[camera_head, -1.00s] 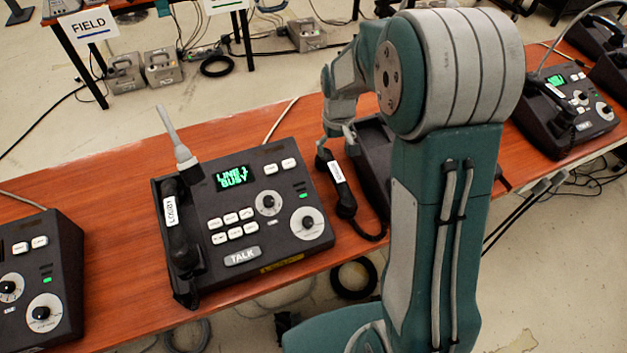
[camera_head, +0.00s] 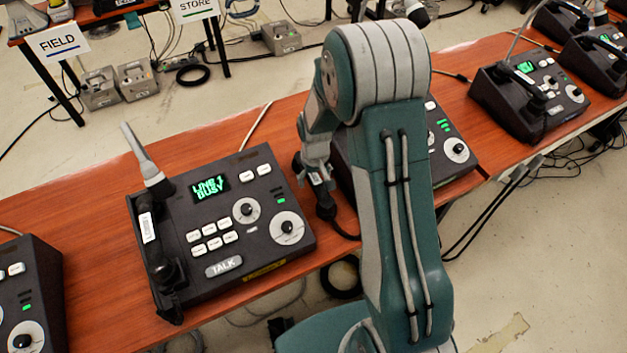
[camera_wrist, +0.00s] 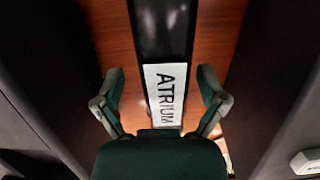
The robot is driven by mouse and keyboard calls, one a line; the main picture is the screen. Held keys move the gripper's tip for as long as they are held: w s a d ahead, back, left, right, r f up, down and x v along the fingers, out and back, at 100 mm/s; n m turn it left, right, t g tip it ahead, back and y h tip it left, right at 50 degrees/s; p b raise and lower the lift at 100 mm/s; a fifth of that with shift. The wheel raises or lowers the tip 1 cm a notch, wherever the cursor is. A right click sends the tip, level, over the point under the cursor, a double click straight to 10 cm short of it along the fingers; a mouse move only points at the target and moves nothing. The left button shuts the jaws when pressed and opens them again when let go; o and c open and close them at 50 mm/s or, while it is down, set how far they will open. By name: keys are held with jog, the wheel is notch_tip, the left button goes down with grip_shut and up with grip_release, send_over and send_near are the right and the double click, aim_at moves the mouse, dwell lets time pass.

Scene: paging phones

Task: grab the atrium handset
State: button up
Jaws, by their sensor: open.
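The atrium handset (camera_wrist: 160,30) is black, with a white label reading ATRIUM (camera_wrist: 164,95). In the wrist view it runs down the middle of the picture. My gripper (camera_wrist: 160,88) is open, with one finger on each side of the label and a gap on both sides. In the head view my gripper (camera_head: 314,168) is over the handset, whose dark lower end (camera_head: 326,208) shows below it. The handset is at the left side of a desk phone (camera_head: 452,152) that my arm partly covers. Whether it rests in a cradle is unclear.
A phone (camera_head: 225,225) with its own labelled handset and a LINE 1 BUSY display stands to the left. More phones (camera_head: 530,98) stand at the right and the left edge. Dark housings flank the gripper in the wrist view. Bare orange table (camera_head: 85,185) shows between phones.

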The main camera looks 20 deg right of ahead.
jog(key=shift+d, duration=0.1)
jog(key=shift+a, duration=0.2)
jog(key=c, duration=0.6)
jog(key=shift+a, duration=0.3)
grip_shut()
jog(key=shift+s+d, duration=0.1)
jog(key=shift+d, duration=0.1)
